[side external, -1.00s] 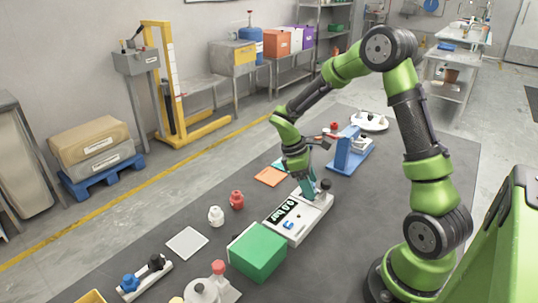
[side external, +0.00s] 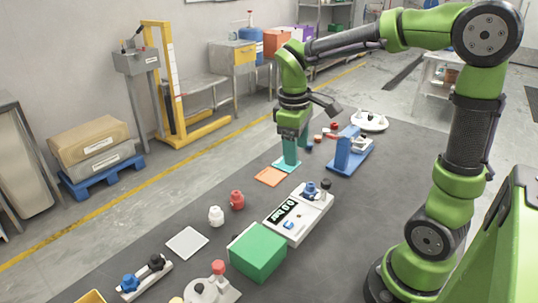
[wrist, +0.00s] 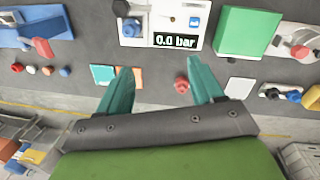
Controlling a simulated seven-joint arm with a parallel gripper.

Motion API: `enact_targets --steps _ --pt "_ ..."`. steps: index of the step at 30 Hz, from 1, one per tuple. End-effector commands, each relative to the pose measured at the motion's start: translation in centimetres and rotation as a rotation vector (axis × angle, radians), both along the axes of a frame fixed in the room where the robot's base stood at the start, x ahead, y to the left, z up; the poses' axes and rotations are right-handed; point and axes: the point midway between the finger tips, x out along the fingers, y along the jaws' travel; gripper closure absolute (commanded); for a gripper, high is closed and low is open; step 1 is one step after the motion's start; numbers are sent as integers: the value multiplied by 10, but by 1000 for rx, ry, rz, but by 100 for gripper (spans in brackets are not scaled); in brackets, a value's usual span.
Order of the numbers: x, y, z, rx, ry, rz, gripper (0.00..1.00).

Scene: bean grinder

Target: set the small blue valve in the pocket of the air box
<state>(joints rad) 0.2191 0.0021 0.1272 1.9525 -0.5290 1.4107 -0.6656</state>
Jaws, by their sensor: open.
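The air box (side external: 300,213) is a white box with a dark display reading 0.0 bar; it also shows at the top of the wrist view (wrist: 163,12). A small blue valve (side external: 310,188) stands at its far end beside a black knob (side external: 325,184); the valve also shows in the wrist view (wrist: 131,28). It looks upright, but I cannot tell how deep it sits, and the pocket is hidden beneath it. A small blue part (side external: 289,226) is on the box's near end. My gripper (side external: 287,166) is open and empty, off to the left of the box.
A green block (side external: 258,252) stands just in front of the air box. A blue stand (side external: 348,153) is behind it. Red (side external: 237,200) and white (side external: 216,215) knobs stand left. A rack (side external: 145,280) with blue and black knobs lies front left.

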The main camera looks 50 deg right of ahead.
Motion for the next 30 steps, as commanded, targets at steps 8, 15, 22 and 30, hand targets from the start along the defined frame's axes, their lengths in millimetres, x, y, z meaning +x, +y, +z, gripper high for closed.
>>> enact_targets --steps 8,15,22,30 --pt "-59 61 32 226 -419 -312 33" --pt "-84 83 37 426 -587 -494 33" --pt "-87 86 37 461 -606 -526 33" --pt "-87 86 38 459 -606 -524 33"
